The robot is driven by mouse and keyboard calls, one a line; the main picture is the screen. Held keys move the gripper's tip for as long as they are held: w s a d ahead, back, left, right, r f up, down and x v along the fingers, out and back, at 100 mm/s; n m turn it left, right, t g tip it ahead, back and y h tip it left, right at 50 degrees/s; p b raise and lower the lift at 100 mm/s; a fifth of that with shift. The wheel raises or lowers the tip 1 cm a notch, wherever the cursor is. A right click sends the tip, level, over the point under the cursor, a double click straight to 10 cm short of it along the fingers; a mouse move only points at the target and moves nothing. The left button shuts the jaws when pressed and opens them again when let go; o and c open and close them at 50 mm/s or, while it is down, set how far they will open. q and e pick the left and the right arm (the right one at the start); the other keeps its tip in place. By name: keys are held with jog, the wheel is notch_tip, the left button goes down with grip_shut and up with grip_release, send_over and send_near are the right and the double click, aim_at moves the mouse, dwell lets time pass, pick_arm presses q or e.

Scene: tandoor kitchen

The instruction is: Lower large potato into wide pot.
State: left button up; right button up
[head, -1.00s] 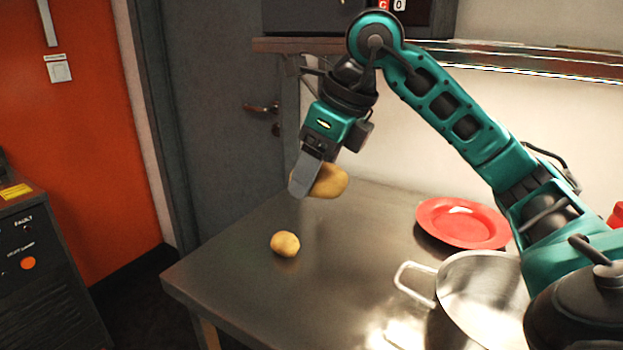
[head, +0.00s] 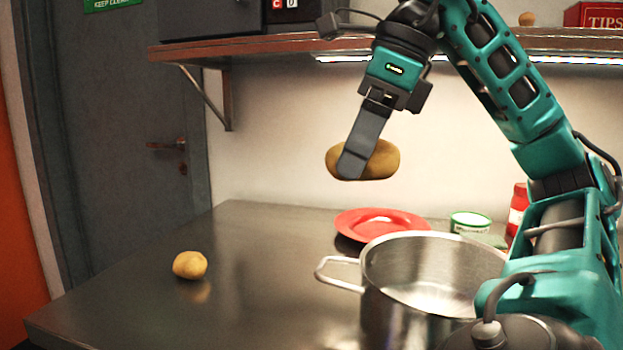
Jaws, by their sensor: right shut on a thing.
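The large potato (head: 385,160) is brown and oval. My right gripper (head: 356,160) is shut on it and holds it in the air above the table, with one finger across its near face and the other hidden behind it. The wide pot (head: 400,290) is steel and stands on the table, below and to the right of the potato. Its open top shows an empty-looking inside, and its left handle points left. Part of the pot's right side is hidden by my right arm. My left gripper is not in view.
A smaller potato (head: 190,265) lies on the steel table (head: 260,290) at the left. A red plate (head: 350,222) sits behind the pot, with a green-and-white tin (head: 470,222) and a red container (head: 517,208) to its right. A shelf (head: 270,48) runs along the wall above.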

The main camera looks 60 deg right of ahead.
pick_arm(q)
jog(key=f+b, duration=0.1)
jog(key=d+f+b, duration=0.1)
jog(key=b, duration=0.1)
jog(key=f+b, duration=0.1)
jog(key=b, duration=0.1)
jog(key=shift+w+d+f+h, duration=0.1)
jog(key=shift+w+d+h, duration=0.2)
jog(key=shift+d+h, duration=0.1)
pick_arm(e)
jog(key=s+d+f, duration=0.3)
jog(key=s, duration=0.3)
jog(key=s+d+f, duration=0.2)
jog(key=s+f, duration=0.1)
jog(key=s, duration=0.4)
jog(key=shift+s+d+f, duration=0.15)
jog(key=shift+s+d, duration=0.15)
jog(key=shift+d, duration=0.1)
jog(key=shift+w+a, duration=0.15)
jog(key=shift+w, duration=0.2)
jog(key=shift+f, duration=4.45)
jog(key=shift+f, duration=0.1)
